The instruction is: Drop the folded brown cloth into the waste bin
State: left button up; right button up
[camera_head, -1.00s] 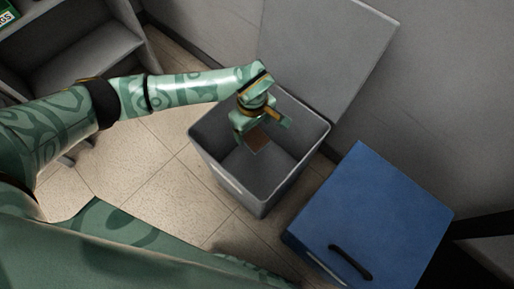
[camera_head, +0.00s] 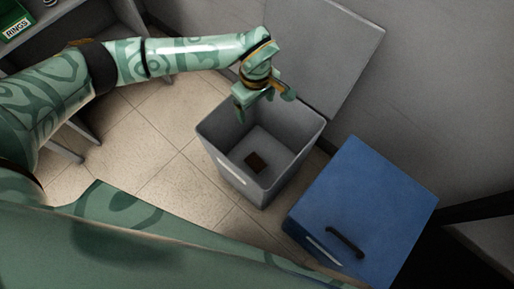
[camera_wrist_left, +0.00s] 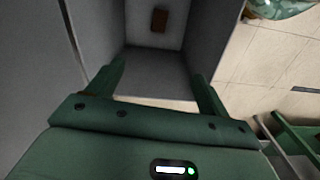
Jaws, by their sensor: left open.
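The folded brown cloth (camera_head: 256,162) lies on the floor of the grey waste bin (camera_head: 212,146). It also shows as a small brown patch in the left wrist view (camera_wrist_left: 159,19). The bin is open, with its grey lid raised against the wall behind. My left gripper (camera_head: 262,110) is open and empty above the bin's back rim. In the left wrist view its two fingers (camera_wrist_left: 160,85) are spread apart with nothing between them, and the bin's inside shows beyond them. My right gripper is not in view.
A blue bin (camera_head: 365,205) with a shut lid and black handle stands to the right of the grey bin. The raised grey lid (camera_head: 325,55) is behind my left gripper. Grey shelving (camera_head: 100,25) is at the upper left. Tiled floor (camera_head: 150,150) is clear left of the bin.

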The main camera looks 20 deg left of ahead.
pick_arm(q)
notch_tip(320, 180, up, 6)
jog(key=p, duration=0.2)
jog(key=shift+r, duration=0.15)
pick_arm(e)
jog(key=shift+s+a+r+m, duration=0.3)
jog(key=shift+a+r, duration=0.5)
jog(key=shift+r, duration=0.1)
